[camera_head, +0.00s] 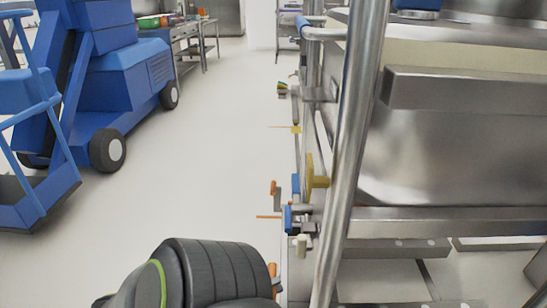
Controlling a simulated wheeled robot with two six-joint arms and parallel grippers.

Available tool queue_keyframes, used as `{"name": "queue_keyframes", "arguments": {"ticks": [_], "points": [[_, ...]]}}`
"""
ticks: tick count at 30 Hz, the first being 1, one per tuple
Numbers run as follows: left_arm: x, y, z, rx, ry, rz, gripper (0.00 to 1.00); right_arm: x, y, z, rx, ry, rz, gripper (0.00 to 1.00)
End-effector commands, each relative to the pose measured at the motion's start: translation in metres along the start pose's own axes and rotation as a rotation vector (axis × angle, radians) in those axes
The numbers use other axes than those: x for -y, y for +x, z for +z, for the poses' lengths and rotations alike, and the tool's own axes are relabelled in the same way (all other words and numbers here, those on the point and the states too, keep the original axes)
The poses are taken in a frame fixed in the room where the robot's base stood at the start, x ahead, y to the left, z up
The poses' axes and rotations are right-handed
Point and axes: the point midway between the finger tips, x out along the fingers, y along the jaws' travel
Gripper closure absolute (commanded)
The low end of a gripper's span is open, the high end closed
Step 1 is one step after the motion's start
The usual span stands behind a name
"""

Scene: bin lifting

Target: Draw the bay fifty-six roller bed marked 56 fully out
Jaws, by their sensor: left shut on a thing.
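A steel bed frame (440,221) fills the right side of the head view, with grey panels below its rail. I take it to be the roller bed, but I can read no 56 mark on it. My left arm comes in at the bottom as a black ribbed link with a green ring. My left gripper (279,284) is at its right end, against the steel frame's near left edge. It is shut on part of the roller bed, but the grip itself is mostly hidden. My right gripper is out of view.
An upright steel tube (350,150) stands close in front of the frame. Blue and yellow fittings and thin orange pins stick out along its left side. A blue wheeled lift (115,75) stands at the left. The pale floor (225,140) between them is clear.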

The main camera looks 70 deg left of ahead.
Motion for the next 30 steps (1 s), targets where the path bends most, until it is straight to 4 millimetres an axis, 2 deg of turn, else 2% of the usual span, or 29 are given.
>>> {"name": "queue_keyframes", "arguments": {"ticks": [1,6,7,12,23,26,30], "points": [[0.005,0.011,-0.004,-0.018,-0.002,-0.027,1.00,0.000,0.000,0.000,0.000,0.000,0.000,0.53],[0.005,0.011,-0.004,-0.019,-0.002,-0.027,1.00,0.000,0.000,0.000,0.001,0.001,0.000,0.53],[0.005,0.011,-0.004,-0.019,-0.002,-0.027,0.73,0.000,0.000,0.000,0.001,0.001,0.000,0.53],[0.004,0.009,-0.004,-0.015,-0.002,-0.023,0.53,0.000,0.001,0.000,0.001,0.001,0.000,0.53],[0.001,-0.001,-0.003,-0.009,-0.001,-0.013,0.53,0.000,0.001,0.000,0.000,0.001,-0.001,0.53],[0.000,-0.015,-0.002,-0.008,-0.001,-0.010,0.53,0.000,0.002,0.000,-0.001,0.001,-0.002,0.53],[-0.001,-0.046,-0.002,-0.008,-0.002,-0.009,0.53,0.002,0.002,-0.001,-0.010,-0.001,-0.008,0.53]]}}
